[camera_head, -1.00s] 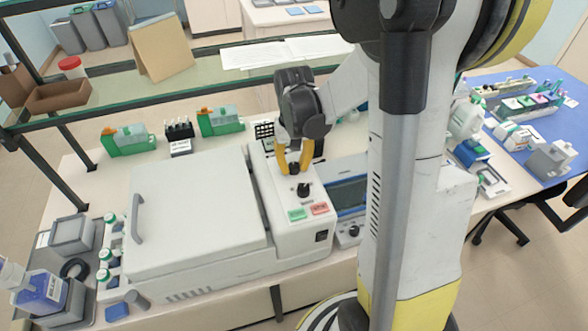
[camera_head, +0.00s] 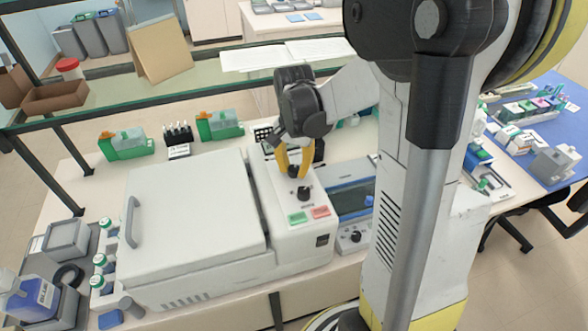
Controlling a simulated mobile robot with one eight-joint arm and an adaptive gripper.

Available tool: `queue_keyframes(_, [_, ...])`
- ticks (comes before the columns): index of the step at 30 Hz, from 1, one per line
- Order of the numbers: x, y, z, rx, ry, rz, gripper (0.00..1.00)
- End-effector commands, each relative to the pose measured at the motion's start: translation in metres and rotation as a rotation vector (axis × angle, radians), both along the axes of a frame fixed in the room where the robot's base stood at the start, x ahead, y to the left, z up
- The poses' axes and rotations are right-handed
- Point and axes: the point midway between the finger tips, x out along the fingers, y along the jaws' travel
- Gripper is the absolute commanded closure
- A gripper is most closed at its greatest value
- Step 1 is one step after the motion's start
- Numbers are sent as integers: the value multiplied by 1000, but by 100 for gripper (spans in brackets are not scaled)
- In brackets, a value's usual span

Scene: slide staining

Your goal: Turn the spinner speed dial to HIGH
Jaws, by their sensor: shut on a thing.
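The spinner is a white machine (camera_head: 190,215) with a large closed lid and a control strip on its right side. Two black dials sit on that strip. My gripper (camera_head: 294,170) points down with its yellow fingers shut around the rear dial (camera_head: 293,172). The front dial (camera_head: 304,193) is free, just in front of the fingers. A green button (camera_head: 298,218) and a red button (camera_head: 320,212) lie ahead of it. The dial labels and pointer positions are too small to read, and the fingers partly hide the rear dial.
A device with a blue screen (camera_head: 350,199) stands close to the right of the spinner. Green slide racks (camera_head: 127,144) stand behind it. A glass shelf (camera_head: 110,98) spans the bench behind. White-and-green bottles (camera_head: 102,262) stand to the left.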

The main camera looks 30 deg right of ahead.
Motion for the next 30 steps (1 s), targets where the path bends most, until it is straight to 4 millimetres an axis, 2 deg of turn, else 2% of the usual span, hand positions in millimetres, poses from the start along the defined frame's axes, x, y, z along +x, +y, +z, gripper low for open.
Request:
queue_keyframes(13, [0,0,0,-1,1,-12,100])
queue_keyframes(14, [0,0,0,-1,1,-12,71])
queue_keyframes(16, [0,0,0,-1,1,-12,50])
queue_keyframes(26, [0,0,1,0,0,-11,48])
queue_keyframes(30, [0,0,16,0,0,-11,48])
